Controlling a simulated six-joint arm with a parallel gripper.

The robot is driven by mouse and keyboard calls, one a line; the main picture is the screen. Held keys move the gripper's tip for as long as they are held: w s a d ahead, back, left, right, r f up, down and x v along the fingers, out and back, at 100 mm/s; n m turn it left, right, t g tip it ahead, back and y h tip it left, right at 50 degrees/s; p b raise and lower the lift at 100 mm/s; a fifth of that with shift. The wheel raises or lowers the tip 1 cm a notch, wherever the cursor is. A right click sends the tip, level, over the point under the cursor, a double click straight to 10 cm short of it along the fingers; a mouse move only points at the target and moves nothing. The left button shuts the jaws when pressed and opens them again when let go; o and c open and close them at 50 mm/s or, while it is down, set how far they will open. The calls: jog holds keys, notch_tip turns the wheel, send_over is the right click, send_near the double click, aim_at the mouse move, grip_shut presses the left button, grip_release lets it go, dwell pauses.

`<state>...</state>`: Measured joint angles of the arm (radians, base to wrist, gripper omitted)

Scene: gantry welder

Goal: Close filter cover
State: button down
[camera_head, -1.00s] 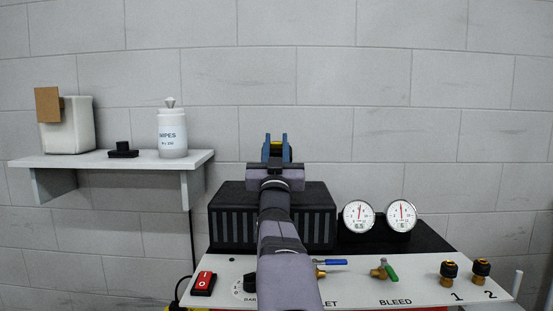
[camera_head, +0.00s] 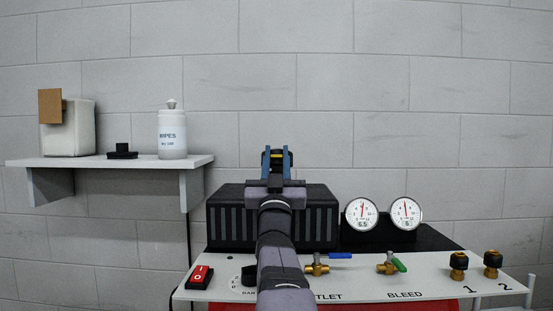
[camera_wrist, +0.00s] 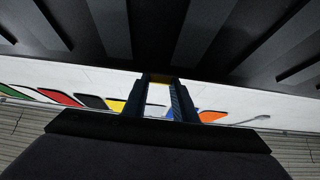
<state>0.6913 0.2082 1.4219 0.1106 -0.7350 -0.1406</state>
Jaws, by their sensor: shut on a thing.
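My gripper (camera_head: 277,158) is in the middle of the head view, its two blue fingers upright above the black ribbed box (camera_head: 222,220). It is shut on a small dark and yellow piece (camera_head: 277,153). I cannot tell whether this piece belongs to the filter cover. In the wrist view my gripper (camera_wrist: 160,98) has a yellow strip between its fingers, close to a dark ribbed surface (camera_wrist: 110,28). My arm hides the box's middle. No separate filter cover can be made out clearly.
Two gauges (camera_head: 361,213) stand right of the box. The white panel in front carries a red switch (camera_head: 199,277), a blue-handled valve (camera_head: 318,264), a green-handled valve (camera_head: 388,263) and two brass fittings (camera_head: 459,264). A wall shelf (camera_head: 100,162) holds a wipes bottle (camera_head: 172,135).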

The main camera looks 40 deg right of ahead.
jog(key=shift+w+d+f, duration=0.2)
jog(key=shift+f, duration=0.3)
jog(key=c, duration=1.4)
grip_release()
jog(key=shift+c, duration=0.2)
jog(key=shift+w, duration=0.1)
jog(key=shift+r, duration=0.2)
jog(key=shift+s+a+f, duration=0.35)
jog(key=shift+s+a, duration=0.05)
jog(key=shift+s, duration=0.1)
jog(key=v, duration=0.4)
jog(key=shift+s+a+b, duration=0.2)
jog(key=shift+b, duration=0.1)
jog(key=s+a+p, duration=0.3)
jog(key=s+a, duration=0.5)
jog(key=shift+p, duration=0.3)
